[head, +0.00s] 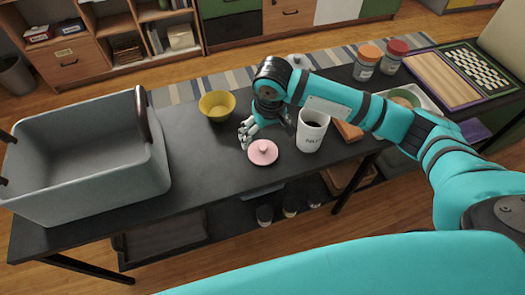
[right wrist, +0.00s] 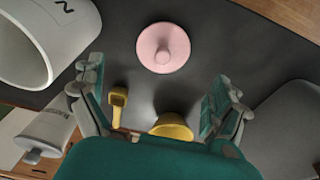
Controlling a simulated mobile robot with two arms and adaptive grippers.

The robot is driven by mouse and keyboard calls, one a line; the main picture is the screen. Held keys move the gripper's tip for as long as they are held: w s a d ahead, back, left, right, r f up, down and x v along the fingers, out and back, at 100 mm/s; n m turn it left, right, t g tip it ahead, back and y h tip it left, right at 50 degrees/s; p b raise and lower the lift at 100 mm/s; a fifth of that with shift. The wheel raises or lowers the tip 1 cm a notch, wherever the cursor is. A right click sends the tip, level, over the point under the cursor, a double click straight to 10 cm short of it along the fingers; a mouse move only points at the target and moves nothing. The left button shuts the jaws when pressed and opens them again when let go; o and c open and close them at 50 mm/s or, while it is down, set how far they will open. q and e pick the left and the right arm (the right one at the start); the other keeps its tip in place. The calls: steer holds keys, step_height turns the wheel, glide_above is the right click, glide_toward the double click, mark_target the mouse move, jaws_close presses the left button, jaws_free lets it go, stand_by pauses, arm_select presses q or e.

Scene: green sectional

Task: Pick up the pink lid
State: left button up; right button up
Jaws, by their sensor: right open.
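The pink lid (head: 263,152) is a round disc with a small knob on top. It lies flat on the black table near its front edge. It also shows in the right wrist view (right wrist: 163,48), top centre, beyond the fingertips. My right gripper (head: 245,136) is just behind and left of the lid in the head view, apart from it. In the right wrist view the right gripper (right wrist: 158,100) has its fingers wide apart with nothing held between them. My left gripper is not in view.
A yellow bowl (head: 217,105) is behind left. A large grey bin (head: 85,155) fills the table's left end. Jars (head: 367,62) stand at the far right. The table left of the lid is clear.

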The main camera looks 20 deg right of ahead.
mark_target(263, 147)
step_height(263, 147, down, 3)
steer(key=shift+w+r, duration=0.1)
steer(key=shift+w, duration=0.05)
steer(key=shift+w+a+f, duration=0.1)
steer(key=shift+f, duration=0.35)
steer(key=f, duration=0.5)
steer(key=shift+w+a, duration=0.15)
steer(key=shift+w, duration=0.25)
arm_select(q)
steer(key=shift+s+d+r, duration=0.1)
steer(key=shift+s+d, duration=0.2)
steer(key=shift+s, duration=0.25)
arm_select(e)
steer(key=shift+c, duration=0.3)
steer(key=c, duration=0.8)
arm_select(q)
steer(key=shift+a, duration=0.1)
arm_select(e)
steer(key=shift+c, duration=0.2)
steer(key=shift+r, duration=0.1)
